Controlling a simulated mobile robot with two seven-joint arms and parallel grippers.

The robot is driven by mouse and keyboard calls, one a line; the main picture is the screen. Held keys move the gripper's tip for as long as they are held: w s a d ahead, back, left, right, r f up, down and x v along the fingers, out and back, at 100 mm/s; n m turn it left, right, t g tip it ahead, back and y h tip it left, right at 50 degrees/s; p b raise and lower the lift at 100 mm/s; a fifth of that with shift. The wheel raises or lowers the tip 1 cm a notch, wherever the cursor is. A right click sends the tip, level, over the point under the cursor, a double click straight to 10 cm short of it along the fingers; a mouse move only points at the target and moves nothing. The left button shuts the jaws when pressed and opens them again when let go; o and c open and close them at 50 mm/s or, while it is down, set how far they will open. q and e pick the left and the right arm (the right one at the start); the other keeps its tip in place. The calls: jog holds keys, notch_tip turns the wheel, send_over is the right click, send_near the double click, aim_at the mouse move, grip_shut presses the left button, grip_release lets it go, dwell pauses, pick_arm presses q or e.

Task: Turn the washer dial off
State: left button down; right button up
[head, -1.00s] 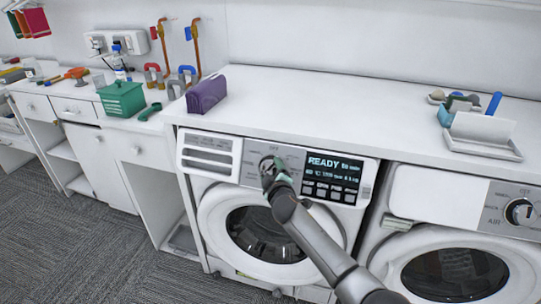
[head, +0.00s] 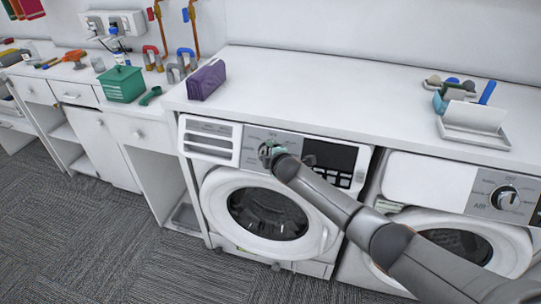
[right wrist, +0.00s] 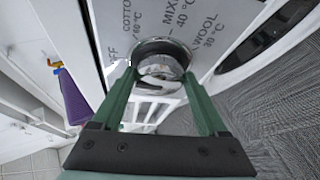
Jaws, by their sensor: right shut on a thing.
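The washer (head: 208,225) is the left of two white front-loading machines under the counter. Its silver dial shows in the right wrist view (right wrist: 160,68), on a grey panel with printed labels such as cotton, mix and wool. My right gripper (head: 270,152) is at the dial, and its two green fingers stand either side of the knob, shut on it. In the head view the gripper hides most of the dial. The washer's display (head: 330,154) is dark, with no text showing. My left gripper is not in view.
A dryer-like machine (head: 432,180) with its own dial (head: 504,198) stands to the right. The counter (head: 330,95) above holds a purple case (head: 207,80) and a white tray (head: 474,130). Open carpet (head: 90,230) lies in front.

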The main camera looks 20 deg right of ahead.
dwell(0.4)
jog(key=o, duration=1.3)
jog(key=shift+c, duration=0.2)
jog(key=shift+s+r, duration=0.1)
jog(key=v, duration=1.2)
jog(key=s+a+f+m+g+y, duration=0.1)
jog(key=s+a+f+m+y, duration=0.15)
jog(key=s+f, duration=0.55)
jog(key=s+a+f+m+g+y, duration=0.1)
jog(key=s+a+f+m, duration=0.3)
jog(key=s+f, duration=0.35)
jog(key=s+d+f+m, duration=0.1)
jog(key=s+f+m, duration=0.2)
jog(key=s, duration=0.5)
jog(key=s+d+f+m, duration=0.1)
jog(key=s+f+m, duration=0.2)
jog(key=s, duration=0.5)
jog(key=shift+s+d+m+g, duration=0.25)
jog(key=shift+d+m+g, duration=0.05)
jog(key=shift+m, duration=0.45)
